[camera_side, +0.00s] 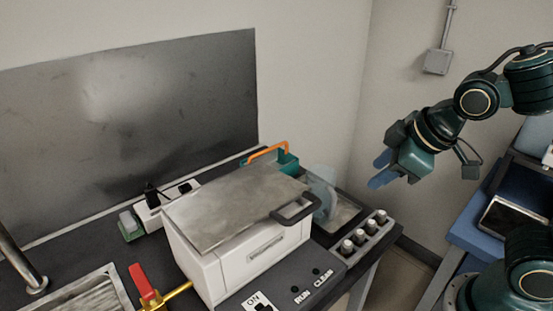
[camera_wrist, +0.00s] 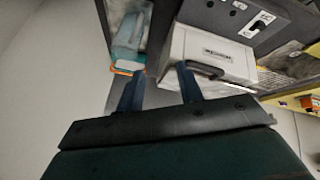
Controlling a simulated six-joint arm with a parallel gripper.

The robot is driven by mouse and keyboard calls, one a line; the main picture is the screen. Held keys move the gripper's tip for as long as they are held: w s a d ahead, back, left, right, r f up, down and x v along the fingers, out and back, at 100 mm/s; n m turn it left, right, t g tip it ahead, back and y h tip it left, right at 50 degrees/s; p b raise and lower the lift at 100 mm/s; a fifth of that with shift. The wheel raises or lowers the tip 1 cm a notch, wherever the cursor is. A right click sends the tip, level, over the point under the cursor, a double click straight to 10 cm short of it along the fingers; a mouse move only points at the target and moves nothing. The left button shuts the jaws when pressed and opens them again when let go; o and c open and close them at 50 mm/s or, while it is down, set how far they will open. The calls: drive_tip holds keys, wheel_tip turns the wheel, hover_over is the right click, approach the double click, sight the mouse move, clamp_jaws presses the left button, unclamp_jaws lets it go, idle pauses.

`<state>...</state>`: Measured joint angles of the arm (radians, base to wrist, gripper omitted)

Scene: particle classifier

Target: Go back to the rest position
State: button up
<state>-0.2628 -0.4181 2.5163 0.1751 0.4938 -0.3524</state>
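My gripper (camera_side: 381,170) hangs in the air to the right of the bench, clear of everything on it, with its fingers pointing down and left. In the wrist view the two blue fingers (camera_wrist: 160,90) stand well apart with nothing between them. The white machine (camera_side: 247,258) sits on the dark bench with its grey lid (camera_side: 230,207) lying flat on top. A black handle (camera_side: 297,208) is at the lid's right edge. The machine also shows in the wrist view (camera_wrist: 210,62), beyond the fingers.
Several grey-capped vials (camera_side: 361,237) stand in a rack at the bench's right edge. A teal box with an orange handle (camera_side: 268,150) is behind the machine. A red-handled valve (camera_side: 143,283) is at front left. A blue surface with a tray (camera_side: 503,218) is at right.

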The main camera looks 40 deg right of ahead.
drive_tip(key=s+d+r+m, duration=0.3)
drive_tip(key=s+m, duration=0.2)
drive_tip(key=s, duration=0.3)
drive_tip(key=shift+s+r+m+g, duration=0.3)
drive_tip(key=shift+s+r+g, duration=0.1)
drive_tip(key=shift+w+a+r, duration=0.1)
drive_tip(key=shift+w, duration=0.05)
drive_tip(key=c, duration=0.7)
drive_tip(key=shift+w+a+r, duration=0.15)
drive_tip(key=shift+w+r, duration=0.15)
drive_tip(key=shift+w, duration=0.1)
clamp_jaws()
drive_tip(key=w+a+r+g, duration=0.3)
drive_tip(key=w+a+g, duration=0.1)
drive_tip(key=w+a, duration=0.8)
drive_tip(key=w, duration=0.3)
drive_tip(key=shift+a+r+g, duration=0.2)
drive_tip(key=shift+a+g, duration=0.1)
drive_tip(key=shift+g, duration=0.1)
